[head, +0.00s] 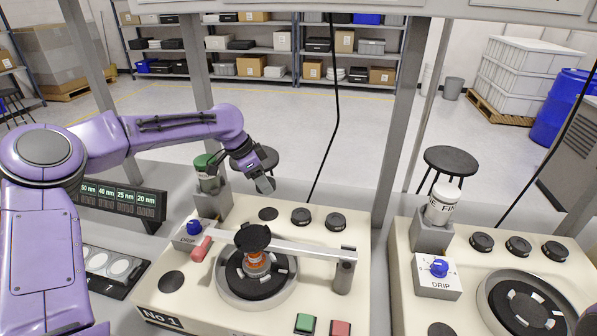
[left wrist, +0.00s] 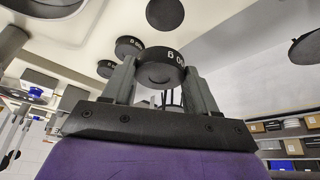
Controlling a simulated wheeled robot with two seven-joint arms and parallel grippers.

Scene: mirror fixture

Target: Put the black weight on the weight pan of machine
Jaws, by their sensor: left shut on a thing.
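My left gripper (head: 265,185) hangs above the rear of the cream machine marked No 1 (head: 190,295). In the left wrist view, the fingers (left wrist: 163,85) are shut on a black weight (left wrist: 158,70) with white lettering, only partly readable. The weight is hard to make out in the head view. A dark disc that looks like the weight pan (head: 252,237) sits on the machine's arm, above an orange and silver part over the round plate. It is in front of my left gripper and lower, and looks empty. My right gripper is not in view.
Two more black weights (head: 301,217) (head: 335,222) stand at the machine's rear, beside a flat black disc (head: 268,213). A green-capped bottle (head: 207,172) stands left of my gripper. A metal bar (head: 305,248) crosses the machine. A second machine (head: 400,300) stands to the right.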

